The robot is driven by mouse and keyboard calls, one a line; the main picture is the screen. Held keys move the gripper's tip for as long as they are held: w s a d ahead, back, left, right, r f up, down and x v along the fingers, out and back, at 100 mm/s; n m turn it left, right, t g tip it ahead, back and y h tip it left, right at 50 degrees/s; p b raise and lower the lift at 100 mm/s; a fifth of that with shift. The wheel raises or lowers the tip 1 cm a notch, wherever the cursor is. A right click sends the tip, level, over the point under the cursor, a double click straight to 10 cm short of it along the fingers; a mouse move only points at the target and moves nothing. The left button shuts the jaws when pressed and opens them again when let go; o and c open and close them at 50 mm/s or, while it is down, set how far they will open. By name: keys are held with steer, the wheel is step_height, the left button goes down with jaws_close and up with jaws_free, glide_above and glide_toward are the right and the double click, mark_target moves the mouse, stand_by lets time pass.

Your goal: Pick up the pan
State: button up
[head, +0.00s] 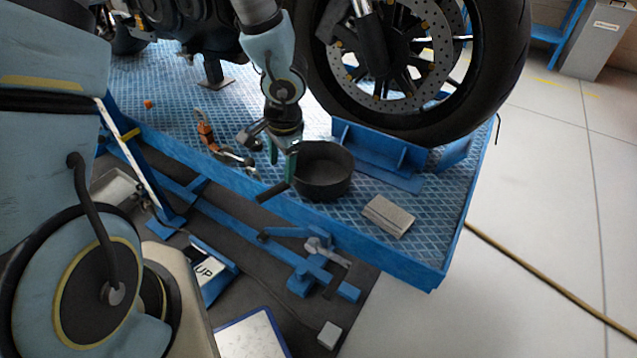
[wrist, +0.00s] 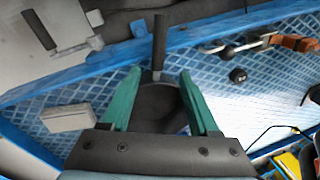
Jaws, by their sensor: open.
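The dark pan (head: 323,172) stands on the blue lift platform, close to its front edge and beside the wheel chock. Its handle (head: 273,191) points left and out over the platform edge. In the wrist view the pan (wrist: 160,102) lies between my fingers, partly hidden by the gripper body, and its handle (wrist: 160,40) points up the picture. My gripper (head: 281,150) is at the left rim of the pan, with its green fingers pointing down. The fingers are open on either side of the pan's handle end in the wrist view (wrist: 158,85). I cannot tell whether they touch it.
A motorcycle wheel (head: 480,100) stands in a blue chock (head: 375,150) behind the pan. A pale box (head: 388,215) lies to its right. An orange-and-grey strap or tool (head: 207,133) lies to its left.

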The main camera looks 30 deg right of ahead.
mark_target(281, 185)
steer(key=f, duration=0.2)
steer(key=f+b, duration=0.1)
steer(key=f, duration=0.3)
steer(key=shift+w+a, duration=0.1)
steer(key=shift+w, duration=0.25)
steer(key=shift+w+f+b, duration=0.2)
steer(key=shift+f+b, duration=0.15)
steer(key=shift+f, duration=0.2)
jaws_close()
